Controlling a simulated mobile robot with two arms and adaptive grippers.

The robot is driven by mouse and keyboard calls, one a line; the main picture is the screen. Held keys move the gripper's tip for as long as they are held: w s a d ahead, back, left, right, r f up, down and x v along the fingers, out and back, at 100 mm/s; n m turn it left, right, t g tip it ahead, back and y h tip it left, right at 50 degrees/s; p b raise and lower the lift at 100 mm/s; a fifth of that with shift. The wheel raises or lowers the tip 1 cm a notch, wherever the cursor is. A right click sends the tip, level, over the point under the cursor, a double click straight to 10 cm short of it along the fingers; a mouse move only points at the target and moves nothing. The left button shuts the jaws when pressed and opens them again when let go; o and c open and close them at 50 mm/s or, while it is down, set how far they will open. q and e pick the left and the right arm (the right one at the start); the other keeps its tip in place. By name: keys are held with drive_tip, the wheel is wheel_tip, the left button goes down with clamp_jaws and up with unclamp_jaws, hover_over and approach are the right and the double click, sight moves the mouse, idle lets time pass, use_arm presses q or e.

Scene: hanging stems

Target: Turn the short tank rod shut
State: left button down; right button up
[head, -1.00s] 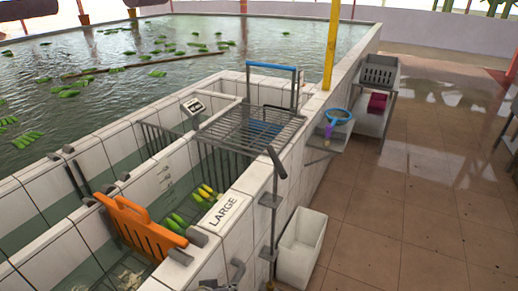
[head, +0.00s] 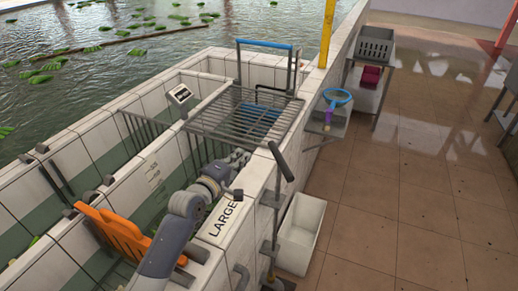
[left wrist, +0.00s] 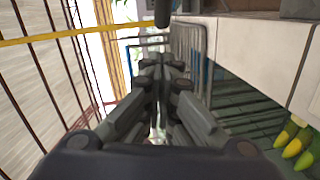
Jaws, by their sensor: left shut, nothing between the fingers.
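A thin upright rod (head: 275,218) with a dark slanted lever handle (head: 281,162) stands at the outer side of the tiled tank wall. It seems to be the task's rod, but I cannot tell its setting. My left gripper (head: 240,157) is over the tank's inner side, left of the handle and apart from it. In the left wrist view its fingers (left wrist: 164,68) are shut and empty. A dark rounded end (left wrist: 162,12), probably the handle, shows beyond the fingertips there. My right gripper is not in view.
A wire rack (head: 245,112) lies across the tank just beyond the gripper. A white bin (head: 301,235) stands outside. The floor at right is clear.

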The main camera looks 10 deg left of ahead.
use_arm(q)
drive_tip(key=w+d+f+p, duration=0.1)
drive_tip(key=w+d+p, duration=0.1)
drive_tip(key=w+d, duration=0.2)
drive_tip(key=shift+x, duration=0.9)
drive_tip(key=shift+w+m+g+h+b, duration=0.35)
drive_tip(key=shift+m+h+b, duration=0.5)
drive_tip(key=shift+b, duration=0.65)
